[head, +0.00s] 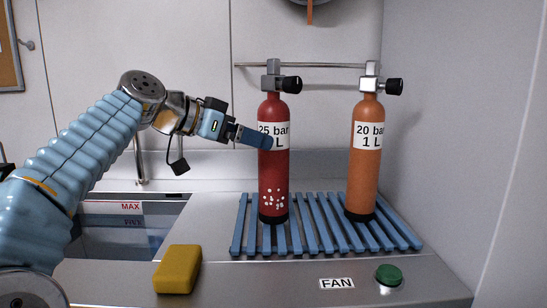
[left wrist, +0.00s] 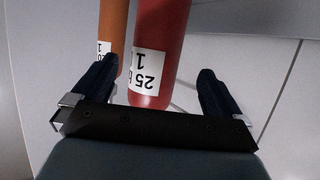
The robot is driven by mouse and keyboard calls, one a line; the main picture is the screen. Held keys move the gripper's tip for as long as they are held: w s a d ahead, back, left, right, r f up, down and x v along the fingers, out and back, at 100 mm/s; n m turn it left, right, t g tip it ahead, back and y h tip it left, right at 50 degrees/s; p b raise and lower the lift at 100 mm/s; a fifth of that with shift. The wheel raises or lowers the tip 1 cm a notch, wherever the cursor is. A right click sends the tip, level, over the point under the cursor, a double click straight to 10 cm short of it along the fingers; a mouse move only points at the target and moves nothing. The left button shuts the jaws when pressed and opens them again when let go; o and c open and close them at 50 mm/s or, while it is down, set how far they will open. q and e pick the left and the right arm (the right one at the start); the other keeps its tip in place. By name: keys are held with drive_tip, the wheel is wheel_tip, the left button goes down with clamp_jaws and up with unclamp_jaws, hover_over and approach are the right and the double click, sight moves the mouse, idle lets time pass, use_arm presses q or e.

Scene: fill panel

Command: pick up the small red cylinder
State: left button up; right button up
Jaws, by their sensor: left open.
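The red cylinder (head: 273,172) stands upright on a blue slatted rack (head: 320,226). It has a black valve knob, a white label starting "25 bar", and white spots near its base. My left gripper (head: 268,141) is open at label height, with one finger in front of the label and hiding part of it. In the left wrist view the red cylinder (left wrist: 162,32) shows between the spread fingers (left wrist: 157,66); whether they touch it I cannot tell. My right gripper is not in view.
An orange cylinder (head: 364,180) labelled "20 bar 1 L" stands to the right on the rack; it also shows in the left wrist view (left wrist: 113,25). A rail (head: 330,65) runs behind. A yellow sponge (head: 178,269), a green button (head: 389,274) and a sink (head: 120,240) are nearby.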

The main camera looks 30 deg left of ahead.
use_arm(q)
drive_tip(key=p+x, duration=0.1)
drive_tip(key=x, duration=0.6)
drive_tip(key=shift+d, duration=0.25)
drive_tip(key=shift+s, duration=0.15)
drive_tip(key=shift+c, duration=0.5)
clamp_jaws()
drive_tip(key=shift+r, duration=0.25)
